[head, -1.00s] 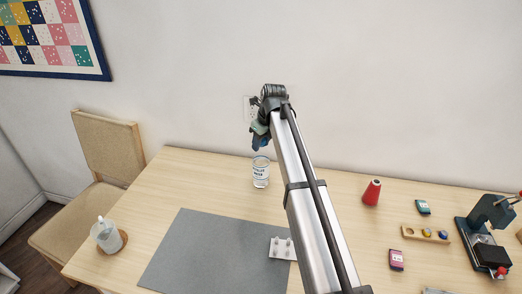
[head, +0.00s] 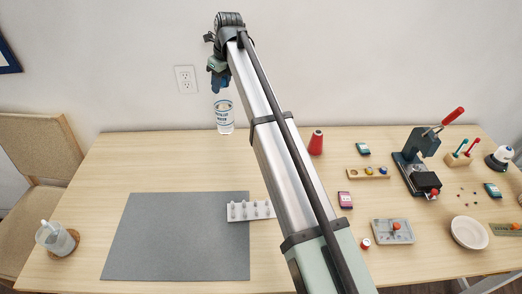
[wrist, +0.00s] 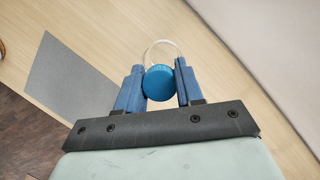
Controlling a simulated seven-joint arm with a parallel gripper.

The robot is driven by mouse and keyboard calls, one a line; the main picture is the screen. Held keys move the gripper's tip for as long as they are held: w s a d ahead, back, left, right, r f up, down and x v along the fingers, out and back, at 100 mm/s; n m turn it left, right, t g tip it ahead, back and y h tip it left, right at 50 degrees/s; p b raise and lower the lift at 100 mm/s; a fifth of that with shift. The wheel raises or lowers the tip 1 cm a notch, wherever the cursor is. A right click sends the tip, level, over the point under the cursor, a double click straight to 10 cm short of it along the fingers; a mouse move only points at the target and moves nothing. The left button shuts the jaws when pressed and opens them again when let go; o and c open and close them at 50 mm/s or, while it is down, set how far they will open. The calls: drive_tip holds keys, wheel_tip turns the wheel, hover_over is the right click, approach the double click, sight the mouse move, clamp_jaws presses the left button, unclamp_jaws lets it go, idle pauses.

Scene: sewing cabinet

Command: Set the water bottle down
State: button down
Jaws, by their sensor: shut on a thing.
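The water bottle (head: 224,118) is clear with a white label and a blue cap. It is upright below my gripper (head: 219,84) in the head view, in front of the wall, with its base about level with the table's back edge. It appears to be in the air; the gap to the table cannot be measured. In the wrist view my gripper (wrist: 160,84) is shut on the blue cap (wrist: 160,82), one finger at each side. The bottle's clear body shows partly behind the cap. The wooden table (head: 110,168) lies below.
A grey mat (head: 180,240) covers the left middle, with a white pegged rack (head: 250,211) at its right edge. A clear jar (head: 53,238) stands on a coaster at left. The back left table is clear.

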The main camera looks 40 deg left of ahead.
drive_tip(key=w+d+n, duration=0.2)
drive_tip(key=w+d, duration=0.6)
drive_tip(key=d, duration=0.4)
drive_tip(key=shift+n+g, duration=0.3)
wheel_tip(320, 180, down, 10)
idle(0.8)
drive_tip(key=c, duration=0.7)
unclamp_jaws()
drive_tip(key=shift+f, duration=0.1)
drive_tip(key=v, duration=1.2)
drive_tip(key=shift+a, duration=0.15)
